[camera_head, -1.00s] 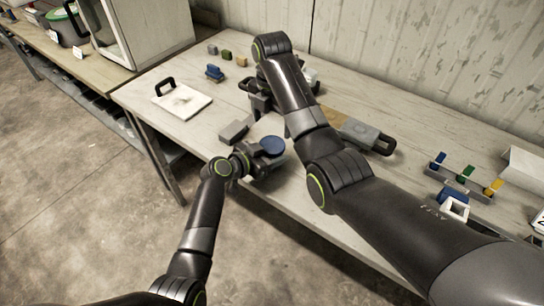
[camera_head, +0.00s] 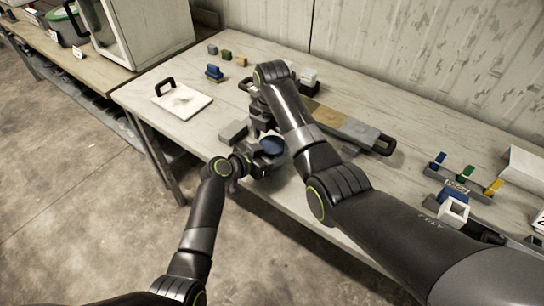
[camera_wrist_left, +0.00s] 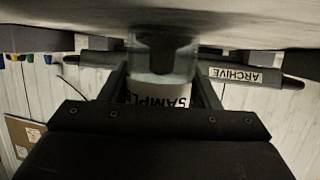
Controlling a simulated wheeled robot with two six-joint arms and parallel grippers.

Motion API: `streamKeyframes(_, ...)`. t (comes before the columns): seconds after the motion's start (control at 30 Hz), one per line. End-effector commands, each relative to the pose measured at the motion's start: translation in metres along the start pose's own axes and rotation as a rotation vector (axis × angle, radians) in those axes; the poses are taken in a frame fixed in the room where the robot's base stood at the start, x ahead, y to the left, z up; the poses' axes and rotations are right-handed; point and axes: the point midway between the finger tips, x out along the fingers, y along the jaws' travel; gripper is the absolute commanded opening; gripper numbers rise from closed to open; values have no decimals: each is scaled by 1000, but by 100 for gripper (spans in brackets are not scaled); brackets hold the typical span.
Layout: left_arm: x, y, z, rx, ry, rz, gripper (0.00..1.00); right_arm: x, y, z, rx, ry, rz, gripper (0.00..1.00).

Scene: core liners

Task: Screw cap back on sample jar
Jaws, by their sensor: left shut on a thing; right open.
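My left gripper (camera_head: 261,160) is shut on the sample jar, near the table's front edge. In the left wrist view the jar (camera_wrist_left: 166,85) is clear, with a white "SAMPLE" label, and sits between the two fingers (camera_wrist_left: 160,95). A round blue cap (camera_head: 272,146) shows at the jar's top in the head view. I cannot tell whether it is screwed tight. My right gripper (camera_head: 263,126) is open just behind the blue cap, partly hidden by its own arm. I cannot tell whether it touches the cap.
A grey block (camera_head: 234,131) lies just left of the grippers. A long tray (camera_head: 345,128) lies behind my right arm. A white board with a handle (camera_head: 182,101) is at left.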

Motion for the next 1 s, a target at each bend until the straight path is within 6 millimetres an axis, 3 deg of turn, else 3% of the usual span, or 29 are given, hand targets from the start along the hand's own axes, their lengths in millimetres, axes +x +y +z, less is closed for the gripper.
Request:
streamKeyframes(0.13, 0, 0, 0, 0, 0, 0, 0, 10, 0, 0, 0, 0, -1, 83)
streamKeyframes(0.43, 0, 0, 0, 0, 0, 0, 0, 11, 0, 0, 0, 0, 0, 83)
streamKeyframes(0.8, 0, 0, 0, 0, 0, 0, 0, 11, 0, 0, 1, 0, 0, 36)
streamKeyframes(1.0, 0, 0, 0, 0, 0, 0, 0, 11, 0, 0, 11, 0, 0, 36)
